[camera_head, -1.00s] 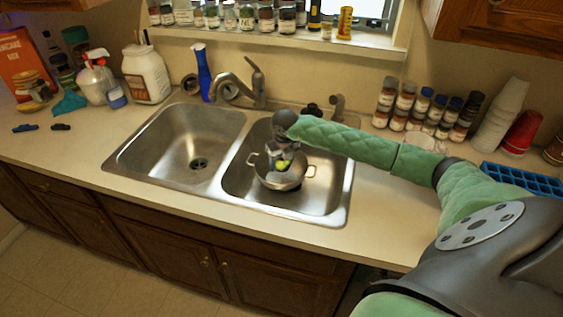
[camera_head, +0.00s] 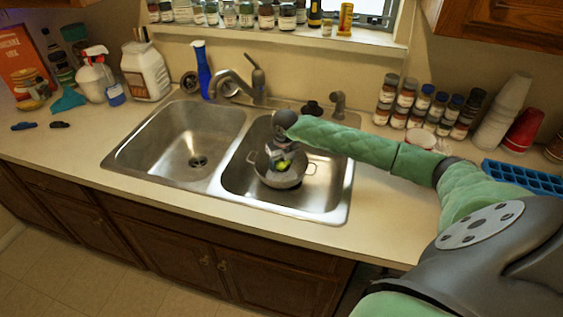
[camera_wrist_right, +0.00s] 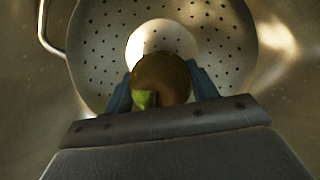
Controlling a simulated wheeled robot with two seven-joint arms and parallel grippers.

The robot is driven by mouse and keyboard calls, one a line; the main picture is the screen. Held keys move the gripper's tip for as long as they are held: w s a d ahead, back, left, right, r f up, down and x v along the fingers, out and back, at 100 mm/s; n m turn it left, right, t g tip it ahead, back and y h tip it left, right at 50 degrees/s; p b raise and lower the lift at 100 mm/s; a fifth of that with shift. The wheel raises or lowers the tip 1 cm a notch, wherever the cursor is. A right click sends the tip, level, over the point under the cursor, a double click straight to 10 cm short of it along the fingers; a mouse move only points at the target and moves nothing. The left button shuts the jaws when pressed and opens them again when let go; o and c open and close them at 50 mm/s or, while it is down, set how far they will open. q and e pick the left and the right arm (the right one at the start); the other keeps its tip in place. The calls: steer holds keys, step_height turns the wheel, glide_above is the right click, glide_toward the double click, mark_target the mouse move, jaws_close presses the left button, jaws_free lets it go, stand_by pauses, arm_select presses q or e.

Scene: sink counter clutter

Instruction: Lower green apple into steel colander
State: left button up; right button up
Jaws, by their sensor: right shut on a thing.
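The steel colander (camera_head: 282,181) sits in the right sink basin, with a loop handle on either side. In the right wrist view its perforated wall (camera_wrist_right: 100,45) lies beyond my fingers. My right gripper (camera_head: 279,157) is over the colander's bowl. It is shut on the green apple (camera_head: 284,164), with a blue-grey finger on each side of it. In the right wrist view the apple (camera_wrist_right: 146,98) is mostly in shadow, with one bright green patch, between the fingertips (camera_wrist_right: 161,90). Whether it touches the colander is hidden. My left gripper is not in view.
A pale round shape (camera_wrist_right: 160,38) shows inside the colander; I cannot tell what it is. The faucet (camera_head: 250,88) stands behind the sink. The left basin (camera_head: 180,140) is empty. Spice jars (camera_head: 420,105), stacked cups (camera_head: 503,112) and a blue tray (camera_head: 522,177) stand on the right.

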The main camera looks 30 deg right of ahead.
mark_target(282, 169)
steer(key=shift+f+b, duration=1.4)
steer(key=shift+f, duration=0.55)
stand_by(1.4)
stand_by(0.3)
steer(key=o, duration=1.1)
steer(key=shift+o, duration=0.2)
